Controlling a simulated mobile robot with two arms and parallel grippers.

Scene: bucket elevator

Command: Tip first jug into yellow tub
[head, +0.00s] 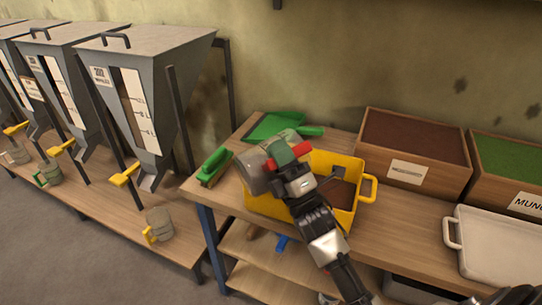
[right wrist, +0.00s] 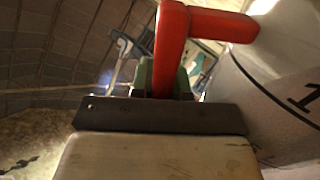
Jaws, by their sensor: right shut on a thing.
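The yellow tub (head: 369,190) stands on the wooden bench, with brown material (head: 338,192) visible inside. My right gripper (head: 287,163) is shut on the red handle (head: 302,148) of a clear greyish jug (head: 254,172) above the tub's left part. The jug looks tilted; its contents cannot be made out. In the right wrist view the red handle (right wrist: 172,45) crosses the jaws, and the jug wall (right wrist: 285,100) with a black scale mark is at the right. My arm hides part of the tub. My left gripper is not in view.
Wooden boxes of brown (head: 410,173) and green material (head: 512,188) and a white tray (head: 452,233) stand right. Grey hoppers (head: 165,70) stand left, with small jugs (head: 160,223) below.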

